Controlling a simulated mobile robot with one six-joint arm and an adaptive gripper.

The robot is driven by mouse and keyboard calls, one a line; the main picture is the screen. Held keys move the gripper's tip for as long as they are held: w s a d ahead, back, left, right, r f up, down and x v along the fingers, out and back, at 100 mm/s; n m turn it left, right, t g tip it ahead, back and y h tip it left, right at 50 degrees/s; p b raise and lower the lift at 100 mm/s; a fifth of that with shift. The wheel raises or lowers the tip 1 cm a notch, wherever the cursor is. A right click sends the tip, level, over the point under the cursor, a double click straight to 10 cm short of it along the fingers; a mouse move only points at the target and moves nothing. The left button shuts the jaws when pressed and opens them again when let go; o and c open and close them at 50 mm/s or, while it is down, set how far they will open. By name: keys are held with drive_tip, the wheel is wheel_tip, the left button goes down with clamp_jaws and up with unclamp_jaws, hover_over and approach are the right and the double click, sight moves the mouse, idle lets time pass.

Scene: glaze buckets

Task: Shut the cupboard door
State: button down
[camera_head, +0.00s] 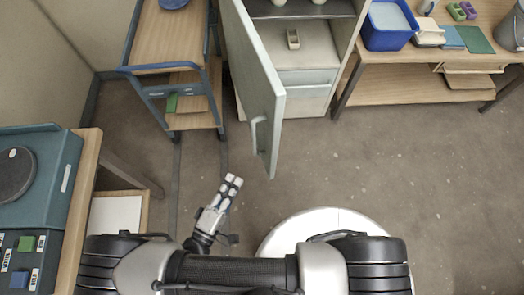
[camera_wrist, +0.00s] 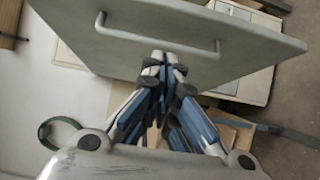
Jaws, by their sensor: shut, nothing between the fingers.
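The cupboard door (camera_head: 260,85) stands wide open, swung out toward me from the cupboard's left side. It is a pale grey-green panel with a bar handle (camera_head: 255,134) on its outer face. The cupboard (camera_head: 305,62) is open behind it, with a small pale block (camera_head: 293,38) on a shelf. My gripper (camera_head: 232,181) is shut and empty, to the lower left of the door's near end. In the wrist view the door (camera_wrist: 255,40) spans the top, and its handle (camera_wrist: 160,53) lies just beyond my gripper (camera_wrist: 165,58). I cannot tell whether they touch.
A wooden cart (camera_head: 172,40) with blue edges stands left of the door. A workbench with a blue bucket (camera_head: 388,28) is at right. A teal machine (camera_head: 35,160) sits on a table at left. Floor (camera_head: 370,140) right of the door is clear.

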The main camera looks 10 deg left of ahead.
approach(267, 140)
drive_tip(key=w+a, duration=0.2)
drive_tip(key=w+d, duration=0.1)
drive_tip(key=w+d+b, duration=0.1)
drive_tip(key=d, duration=0.1)
drive_tip(key=shift+w+d+r, duration=0.1)
drive_tip(key=shift+r, duration=0.1)
